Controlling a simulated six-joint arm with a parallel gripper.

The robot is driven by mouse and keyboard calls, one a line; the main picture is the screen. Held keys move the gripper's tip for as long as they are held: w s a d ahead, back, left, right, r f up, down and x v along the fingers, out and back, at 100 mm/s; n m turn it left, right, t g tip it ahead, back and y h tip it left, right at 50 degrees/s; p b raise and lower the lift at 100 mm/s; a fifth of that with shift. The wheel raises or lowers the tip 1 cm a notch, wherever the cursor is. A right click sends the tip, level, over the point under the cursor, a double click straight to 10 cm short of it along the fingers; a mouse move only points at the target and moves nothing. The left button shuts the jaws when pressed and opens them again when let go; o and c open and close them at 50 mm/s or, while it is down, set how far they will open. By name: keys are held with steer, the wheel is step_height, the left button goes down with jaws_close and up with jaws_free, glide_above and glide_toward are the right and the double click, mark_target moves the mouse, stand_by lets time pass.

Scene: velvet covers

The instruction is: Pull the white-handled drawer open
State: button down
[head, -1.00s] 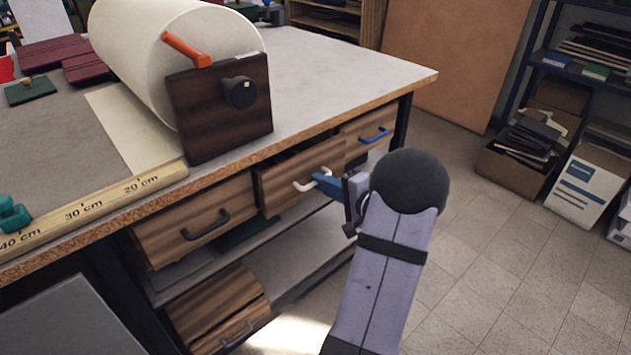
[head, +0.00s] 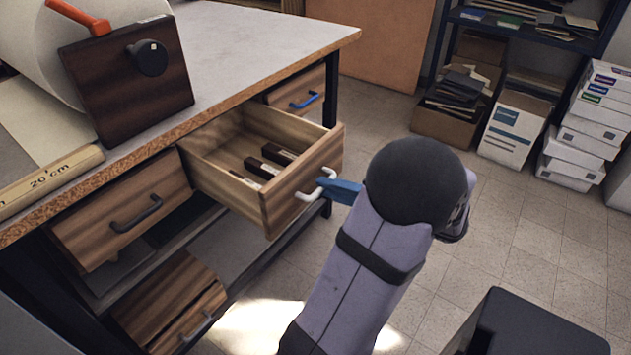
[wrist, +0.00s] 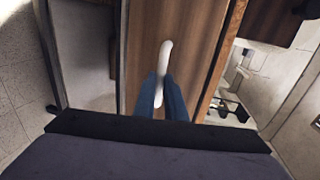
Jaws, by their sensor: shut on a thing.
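The white-handled drawer (head: 262,190) stands well out from the bench, with its wooden inside showing and several dark blocks lying in it. Its white handle (head: 309,193) is on the front panel. My gripper (head: 333,188), with blue fingers, is shut on the white handle. In the wrist view the white handle (wrist: 164,58) rises between the two blue fingers (wrist: 163,97) against the wooden drawer front. My arm's dark round joint hides part of the gripper in the head view.
A black-handled drawer (head: 125,215) sits to the left and a blue-handled drawer (head: 297,95) to the right, behind. A lower drawer (head: 172,305) is below. Boxes (head: 515,125) stand at the back. A dark box-shaped thing (head: 535,325) is at the lower right. The floor between is clear.

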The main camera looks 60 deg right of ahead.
steer(key=shift+s, duration=0.35)
steer(key=c, duration=1.8)
jaws_free()
steer(key=shift+p+v, duration=0.35)
steer(key=shift+v, duration=3.3)
